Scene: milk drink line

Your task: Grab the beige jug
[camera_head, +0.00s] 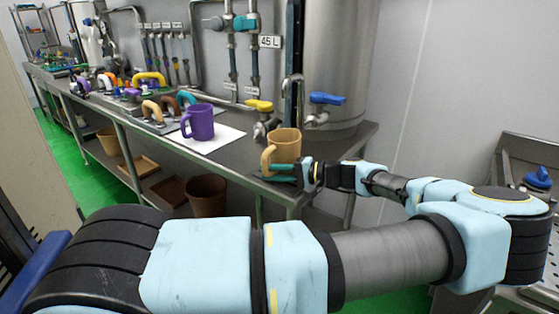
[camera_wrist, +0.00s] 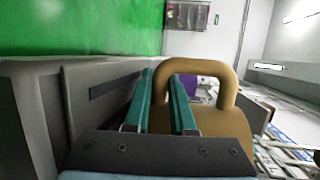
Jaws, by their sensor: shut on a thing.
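The beige jug (camera_head: 285,143) is upright at the right end of the steel table, below the taps, with its handle toward the front left. In the wrist view the jug (camera_wrist: 215,122) fills the middle, with its thick handle looping up. My gripper (camera_head: 280,168) reaches in from the right with its green fingers at the handle. In the wrist view the gripper's two green fingers (camera_wrist: 161,98) stand on either side of part of the handle and are shut on it. Whether the jug's base touches the table is hard to tell.
A purple jug (camera_head: 198,122) stands on a white sheet (camera_head: 222,139) to the left. Several other coloured handled items crowd the table farther left. A steel tank (camera_head: 336,60) with a blue-handled tap (camera_head: 327,98) and a yellow-handled tap (camera_head: 259,106) stand close behind the beige jug.

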